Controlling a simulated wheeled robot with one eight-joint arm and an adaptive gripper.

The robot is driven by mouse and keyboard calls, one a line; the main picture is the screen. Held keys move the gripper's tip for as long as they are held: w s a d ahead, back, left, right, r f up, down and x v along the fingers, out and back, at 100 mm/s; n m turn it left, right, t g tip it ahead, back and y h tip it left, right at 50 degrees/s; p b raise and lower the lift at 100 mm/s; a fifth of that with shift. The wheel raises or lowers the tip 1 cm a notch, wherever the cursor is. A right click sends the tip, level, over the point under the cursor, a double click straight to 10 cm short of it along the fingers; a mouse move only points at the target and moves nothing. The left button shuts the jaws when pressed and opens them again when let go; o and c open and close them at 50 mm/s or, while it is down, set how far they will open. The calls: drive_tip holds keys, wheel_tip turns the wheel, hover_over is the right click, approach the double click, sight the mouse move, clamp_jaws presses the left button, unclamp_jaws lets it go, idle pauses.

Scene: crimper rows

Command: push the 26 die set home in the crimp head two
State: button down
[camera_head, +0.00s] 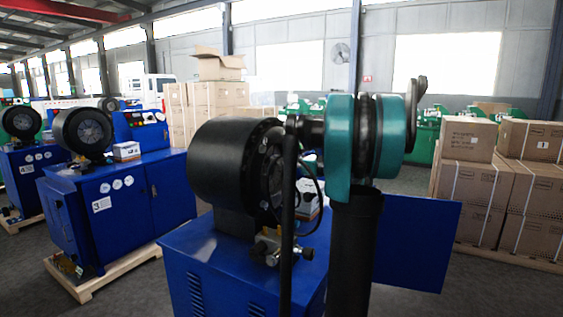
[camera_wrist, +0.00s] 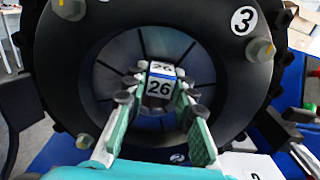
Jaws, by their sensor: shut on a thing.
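The die set (camera_wrist: 160,88), a small block with white labels reading 26 on its front and top, shows at the middle of the crimp head's bore in the wrist view. My gripper (camera_wrist: 161,104) is shut on it, with teal and grey fingers on both sides, reaching into the opening. The black ring of the crimp head (camera_wrist: 75,45) surrounds them and carries a round label 3 at upper right. In the head view the crimp head (camera_head: 222,165) is a black cylinder on a blue cabinet. My arm covers part of it, and the gripper and die set are hidden there.
Bolts (camera_wrist: 262,50) stand out from the ring's face around the bore. Another blue crimper (camera_head: 83,130) stands at left, with one more behind it. Stacked cartons (camera_head: 480,185) are at right. A blue panel (camera_head: 415,245) sticks out right of the cabinet.

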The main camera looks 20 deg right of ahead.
drive_tip(key=shift+w+a, duration=0.15)
drive_tip(key=shift+w, duration=0.05)
drive_tip(key=c, duration=1.4)
unclamp_jaws()
drive_tip(key=shift+o, duration=1.1)
drive_tip(key=v, duration=1.2)
